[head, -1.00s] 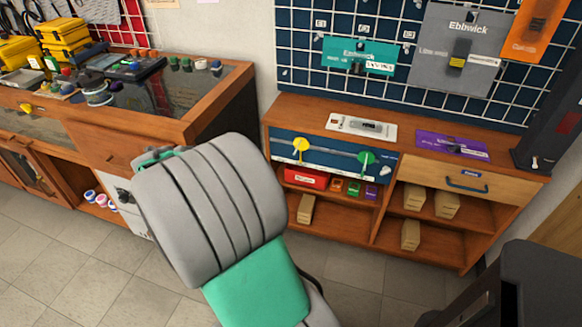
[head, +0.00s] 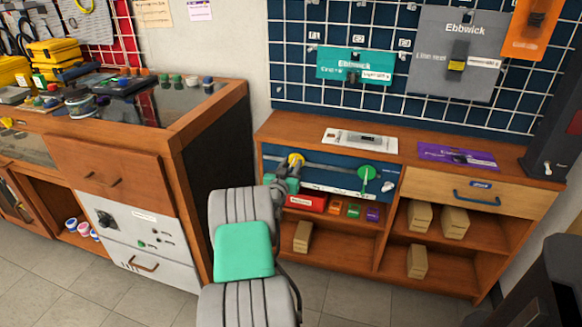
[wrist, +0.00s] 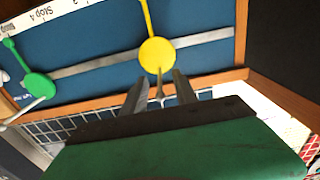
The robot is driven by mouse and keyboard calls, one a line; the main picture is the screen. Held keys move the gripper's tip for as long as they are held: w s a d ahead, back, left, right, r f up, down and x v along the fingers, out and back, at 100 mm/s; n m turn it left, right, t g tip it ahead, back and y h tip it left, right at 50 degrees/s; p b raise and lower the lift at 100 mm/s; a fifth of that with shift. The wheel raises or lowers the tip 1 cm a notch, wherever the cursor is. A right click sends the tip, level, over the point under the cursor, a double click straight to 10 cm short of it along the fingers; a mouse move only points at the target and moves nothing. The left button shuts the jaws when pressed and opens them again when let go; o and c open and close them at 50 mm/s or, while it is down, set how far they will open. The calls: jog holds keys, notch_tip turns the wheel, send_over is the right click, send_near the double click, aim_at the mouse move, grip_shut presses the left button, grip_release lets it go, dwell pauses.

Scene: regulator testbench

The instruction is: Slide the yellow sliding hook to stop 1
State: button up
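The yellow sliding hook (head: 296,159) is near the left end of a metal rail on the blue panel (head: 330,181) in the head view. In the wrist view the yellow hook (wrist: 157,55) has a round disc, a yellow arm toward the picture's top and a thin grey prong toward my gripper (wrist: 160,76). My fingers are open on either side of this prong; I cannot tell whether they touch it. In the head view my gripper (head: 287,172) partly covers the hook. A green hook (head: 367,173) sits farther right on the rail. A white label strip (wrist: 63,10) reads "Stop 4" near the green hook (wrist: 38,86).
The panel is set in a wooden cabinet (head: 400,150). A red box (head: 307,203) and small coloured boxes stand on the shelf below. A drawer with a blue handle (head: 476,199) is to the right. A wire grid board (head: 300,60) rises behind.

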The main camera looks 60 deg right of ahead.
grip_shut()
dwell(0.3)
jog(key=shift+w+f, duration=0.1)
dwell(1.0)
